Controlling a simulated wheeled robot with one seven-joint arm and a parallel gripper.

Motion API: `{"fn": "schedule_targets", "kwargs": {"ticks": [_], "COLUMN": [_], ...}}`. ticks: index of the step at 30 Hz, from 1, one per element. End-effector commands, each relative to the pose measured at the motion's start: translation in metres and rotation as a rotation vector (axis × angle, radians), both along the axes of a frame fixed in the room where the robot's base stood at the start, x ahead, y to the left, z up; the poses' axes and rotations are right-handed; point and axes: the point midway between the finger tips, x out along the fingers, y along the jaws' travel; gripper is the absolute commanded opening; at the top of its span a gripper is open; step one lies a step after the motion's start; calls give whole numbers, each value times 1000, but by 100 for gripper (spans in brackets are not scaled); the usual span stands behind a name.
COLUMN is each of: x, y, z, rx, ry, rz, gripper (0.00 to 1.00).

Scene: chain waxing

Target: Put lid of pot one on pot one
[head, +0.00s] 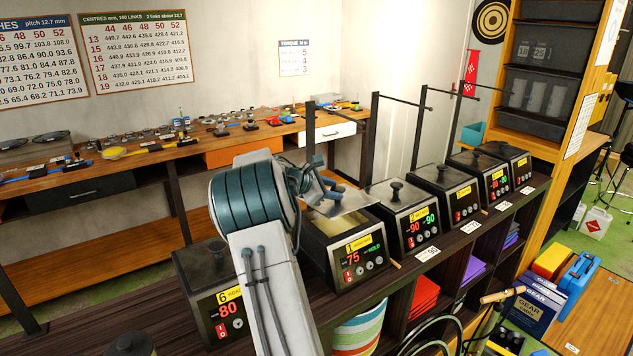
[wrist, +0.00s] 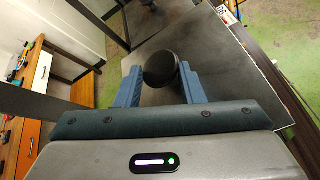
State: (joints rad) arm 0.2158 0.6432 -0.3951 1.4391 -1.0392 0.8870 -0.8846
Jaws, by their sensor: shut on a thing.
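Pot one (head: 358,266), a dark box with a yellow label 1 and a red 75 display, stands on the dark bench. Its top is partly uncovered, and pale contents show inside. My gripper (head: 335,188) is above it, shut on the black knob (wrist: 160,68) of the lid. The lid (head: 350,203) is a flat grey metal plate, held tilted over the pot's opening. It also fills much of the wrist view (wrist: 222,62), with a blue finger on each side of the knob. Whether the lid's edge touches the pot's rim I cannot tell.
Pot 6 (head: 213,290) stands left of pot one, partly behind my arm. Pot 2 (head: 405,215) and several more lidded pots stand in a row to the right. Dark upright posts with arms (head: 374,140) rise behind the row.

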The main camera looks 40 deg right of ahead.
Motion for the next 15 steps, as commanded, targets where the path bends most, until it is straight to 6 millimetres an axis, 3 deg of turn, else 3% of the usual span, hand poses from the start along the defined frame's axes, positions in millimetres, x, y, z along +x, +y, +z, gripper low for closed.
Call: {"fn": "schedule_targets", "kwargs": {"ticks": [7, 15], "x": [0, -2], "y": [-1, -3], "z": [-4, -21], "rx": [-1, -1], "ry": [-1, -1], "rz": [-1, -5], "gripper": [0, 0]}}
